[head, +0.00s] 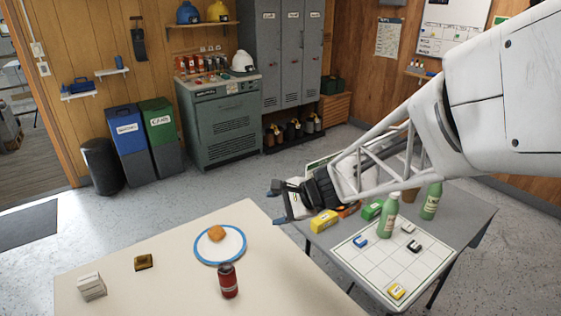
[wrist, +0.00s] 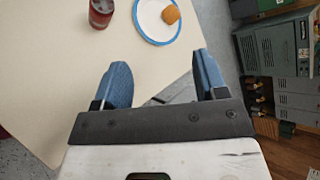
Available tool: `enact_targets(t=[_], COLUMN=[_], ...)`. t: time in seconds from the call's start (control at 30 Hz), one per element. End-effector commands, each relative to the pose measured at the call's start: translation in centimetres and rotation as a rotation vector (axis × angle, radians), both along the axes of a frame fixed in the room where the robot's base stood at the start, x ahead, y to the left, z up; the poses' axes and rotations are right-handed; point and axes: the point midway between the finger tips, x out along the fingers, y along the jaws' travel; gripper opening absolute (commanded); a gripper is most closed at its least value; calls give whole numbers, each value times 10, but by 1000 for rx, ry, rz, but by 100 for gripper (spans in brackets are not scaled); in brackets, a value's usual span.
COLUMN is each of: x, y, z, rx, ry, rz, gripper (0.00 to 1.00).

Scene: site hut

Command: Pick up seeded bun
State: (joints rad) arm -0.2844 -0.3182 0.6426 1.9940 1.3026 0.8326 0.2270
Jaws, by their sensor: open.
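The seeded bun (head: 216,233) is a small golden-brown roll on a white plate with a blue rim (head: 240,257), on the cream table. It also shows in the wrist view (wrist: 171,15), on the plate (wrist: 147,31) at the top. My gripper (head: 275,202) is to the right of the bun in the head view, beyond the cream table's right corner and above the gap to the grey table. In the wrist view its two blue fingers (wrist: 163,75) are wide apart with nothing between them, and the bun lies ahead of them.
The grey table (head: 455,217) at right holds green bottles, small boxes and a grid board (head: 375,262).

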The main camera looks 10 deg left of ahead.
Motion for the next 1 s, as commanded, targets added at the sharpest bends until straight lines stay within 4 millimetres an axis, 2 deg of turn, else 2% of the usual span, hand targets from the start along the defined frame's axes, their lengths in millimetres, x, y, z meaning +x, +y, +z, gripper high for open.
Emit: enact_targets(t=[0.03,0.3,0.47,0.6,0.8,1.0], x=[10,58,80,93,104,107], y=[15,82,118,145,170,180], z=[-12,-73,-118,-163,-217,-243], rx=[34,215,306,377,450,481], ry=[37,236,355,460,576,627], rz=[-33,-252,-389,-513,-662,-732], gripper=[66,66,66,66,66,66])
